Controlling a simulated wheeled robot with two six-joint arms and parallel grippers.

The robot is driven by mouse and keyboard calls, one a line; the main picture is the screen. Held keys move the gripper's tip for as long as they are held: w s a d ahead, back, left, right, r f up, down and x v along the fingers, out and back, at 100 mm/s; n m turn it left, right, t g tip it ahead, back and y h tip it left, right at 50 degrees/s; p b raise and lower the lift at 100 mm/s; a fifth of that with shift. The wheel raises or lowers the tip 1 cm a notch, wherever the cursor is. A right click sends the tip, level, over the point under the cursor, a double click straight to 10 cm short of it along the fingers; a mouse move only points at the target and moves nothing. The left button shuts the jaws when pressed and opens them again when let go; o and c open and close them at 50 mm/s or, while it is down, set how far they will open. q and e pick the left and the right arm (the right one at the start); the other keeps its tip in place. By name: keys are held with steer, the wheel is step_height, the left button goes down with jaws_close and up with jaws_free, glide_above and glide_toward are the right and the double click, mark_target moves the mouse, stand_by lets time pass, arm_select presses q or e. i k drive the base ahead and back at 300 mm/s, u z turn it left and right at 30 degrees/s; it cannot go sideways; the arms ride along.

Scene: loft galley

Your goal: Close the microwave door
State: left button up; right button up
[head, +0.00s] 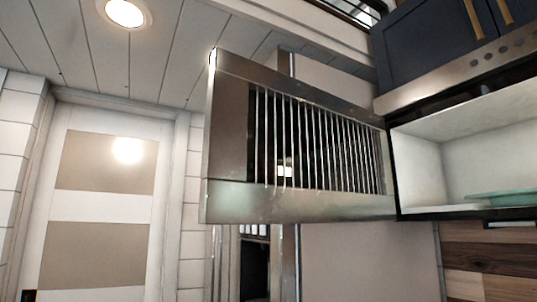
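The microwave door (228,133) stands wide open in the head view, swung out to the left from its hinge side near the middle right. It is a metal panel with a dark window behind thin vertical bars. The microwave (415,163) is at the right, its pale inside open to view and cut off by the picture's right edge. A green plate (505,197) lies on its floor. Neither of my grippers is in view.
Dark blue cabinets (425,45) with wooden handles sit above the microwave. A panelled door (97,200) stands at the left in a white tiled wall. Wooden boards (490,260) show below the microwave. A ceiling lamp (125,12) is overhead. The space left of the open door looks free.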

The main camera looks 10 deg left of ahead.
mark_target(277, 148)
steer(key=u, duration=1.5)
steer(key=i, duration=2.2)
steer(key=z, duration=3.3)
